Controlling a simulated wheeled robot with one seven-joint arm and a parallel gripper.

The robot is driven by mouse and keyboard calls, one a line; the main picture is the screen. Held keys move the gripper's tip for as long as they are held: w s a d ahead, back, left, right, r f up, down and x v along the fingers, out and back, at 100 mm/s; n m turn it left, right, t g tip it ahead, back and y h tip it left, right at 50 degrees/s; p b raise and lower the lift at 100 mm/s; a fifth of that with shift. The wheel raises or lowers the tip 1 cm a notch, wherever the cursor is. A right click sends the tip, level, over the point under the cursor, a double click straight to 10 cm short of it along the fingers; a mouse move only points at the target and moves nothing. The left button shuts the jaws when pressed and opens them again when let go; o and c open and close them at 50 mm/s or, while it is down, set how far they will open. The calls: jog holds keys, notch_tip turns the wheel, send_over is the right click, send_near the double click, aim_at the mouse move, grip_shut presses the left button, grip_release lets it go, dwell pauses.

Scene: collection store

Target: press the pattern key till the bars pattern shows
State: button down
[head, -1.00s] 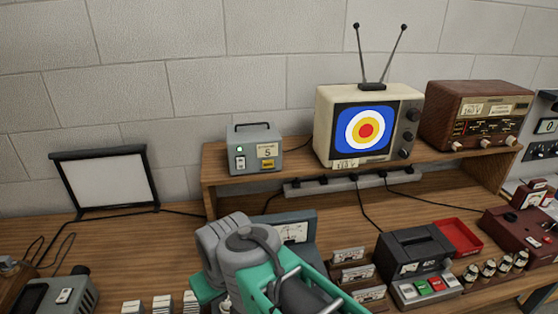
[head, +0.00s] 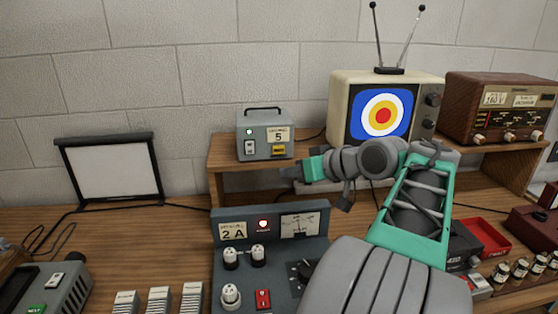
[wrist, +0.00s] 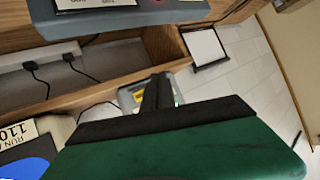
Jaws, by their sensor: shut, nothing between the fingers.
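The small grey box (head: 265,143) with a handle stands on the shelf. My gripper (head: 284,173) is shut and empty, just below and in front of the box's right side. In the wrist view my gripper (wrist: 158,92) partly hides the grey box (wrist: 133,97).
A grey-blue power unit (head: 258,279) marked 2 A, with a red lamp and a meter (head: 300,226), stands on the bench below. A brown radio (head: 500,108) is on the shelf at right. A framed white screen (head: 110,170) stands at left.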

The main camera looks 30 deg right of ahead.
aim_at(284, 153)
jog(key=shift+a+r, duration=0.1)
jog(key=shift+w, duration=0.15)
jog(key=shift+w+d+p, duration=0.5)
jog(key=shift+w+d, duration=0.15)
jog(key=shift+w, duration=0.65)
jog(key=shift+w+d+p, duration=0.55)
jog(key=shift+w+d, duration=0.1)
jog(key=shift+w, duration=0.6)
jog(key=shift+w+d+p, duration=0.5)
jog(key=shift+w+d, duration=0.15)
jog(key=shift+w, duration=0.65)
jog(key=shift+w+d, duration=0.2)
jog(key=shift+w, duration=0.2)
